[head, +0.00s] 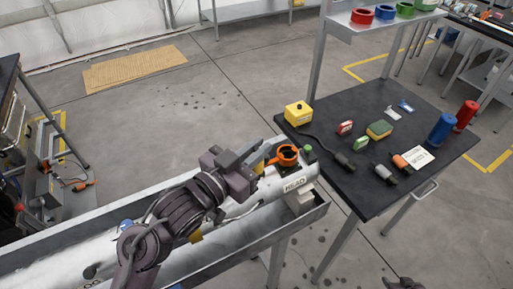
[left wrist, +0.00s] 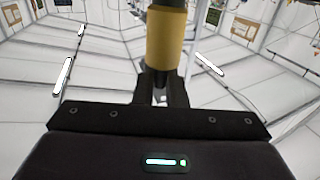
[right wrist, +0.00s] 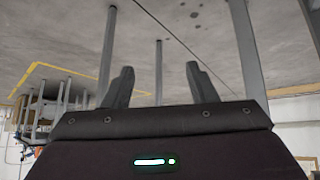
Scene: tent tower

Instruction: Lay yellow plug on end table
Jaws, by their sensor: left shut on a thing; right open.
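The yellow plug (left wrist: 166,40), a yellow cylinder with a dark end, stands between the fingers of my left gripper (left wrist: 162,92) in the left wrist view. The left gripper is shut on it. In the head view my left gripper (head: 262,157) is above the white tube, left of the black-topped end table (head: 365,203), and mostly hides the plug. My right gripper (right wrist: 158,85) is open and empty in the right wrist view, with floor and table legs beyond it.
The end table holds a yellow box (head: 298,113), a dark cable, small boxes, connectors, a white card (head: 418,157), a blue can (head: 442,129) and a red can (head: 466,115). An orange ring (head: 287,155) sits by the white tube (head: 272,190). The table's front left is bare.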

